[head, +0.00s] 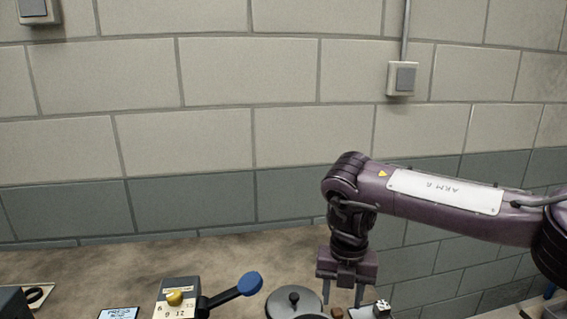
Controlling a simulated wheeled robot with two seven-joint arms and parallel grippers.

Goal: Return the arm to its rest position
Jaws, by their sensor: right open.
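My right arm comes in from the right edge, bent at the elbow with its forearm pointing down. My right gripper (343,292) hangs at its end, fingers downward and apart, with nothing seen between them. It is over or just in front of the worktop's right part; the exact height above the surface is hard to tell. My left gripper is not in view.
A round dark lid with a knob (294,303) lies just left of the gripper. A small brown block (338,313) and a pale item (381,308) are close by. A box with a blue-ended lever (249,284) stands further left. The worktop (120,268) is clear at the back.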

